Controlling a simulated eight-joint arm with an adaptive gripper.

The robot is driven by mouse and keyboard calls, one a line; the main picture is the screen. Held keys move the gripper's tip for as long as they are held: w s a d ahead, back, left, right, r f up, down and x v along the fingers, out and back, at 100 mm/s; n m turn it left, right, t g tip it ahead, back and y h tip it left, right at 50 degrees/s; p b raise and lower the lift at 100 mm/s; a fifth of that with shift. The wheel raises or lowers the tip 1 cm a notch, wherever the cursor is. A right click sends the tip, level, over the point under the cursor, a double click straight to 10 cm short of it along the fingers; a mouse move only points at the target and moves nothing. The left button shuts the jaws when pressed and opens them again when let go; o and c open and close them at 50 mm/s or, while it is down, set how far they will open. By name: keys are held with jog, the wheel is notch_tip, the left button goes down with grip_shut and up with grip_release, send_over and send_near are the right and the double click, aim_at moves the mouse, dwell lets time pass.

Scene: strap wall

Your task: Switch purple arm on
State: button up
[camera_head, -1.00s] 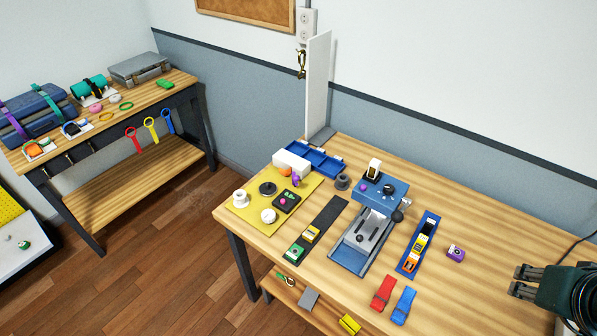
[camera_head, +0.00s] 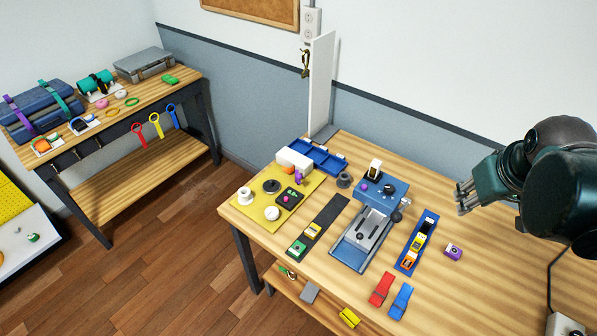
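A small purple arm (camera_head: 298,177) stands up at the back right of the yellow mat (camera_head: 250,226), beside a black box (camera_head: 289,199) with a pink button. It is too small in the picture to tell which way it is set. My gripper (camera_head: 461,198) is on the right side, raised above the table and pointing left. Its fingers look apart, with nothing between them. It is far from the purple arm, with the blue machine between them in the picture.
A blue and grey machine (camera_head: 351,249) stands mid-table. A blue rack (camera_head: 407,263) and a purple block (camera_head: 453,252) lie right of it. Red (camera_head: 382,289) and blue (camera_head: 401,301) pieces lie at the front edge. A white panel (camera_head: 321,85) stands at the back.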

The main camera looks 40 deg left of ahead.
jog(key=w+a+f+n+g+p, duration=0.15)
jog(key=w+a+n, duration=0.3)
jog(key=a, duration=0.95)
jog(key=n+g+p, duration=0.1)
jog(key=n+p, duration=0.5)
jog(key=n, duration=0.3)
send_near(299, 175)
jog(key=shift+w+a+f+h, duration=0.3)
jog(key=shift+a+f, duration=0.1)
jog(key=shift+f, duration=0.15)
jog(key=shift+f, duration=0.15)
jog(key=shift+p+x, duration=0.6)
jog(key=shift+x, duration=3.1)
jog(key=shift+s, duration=0.1)
jog(key=c, duration=0.9)
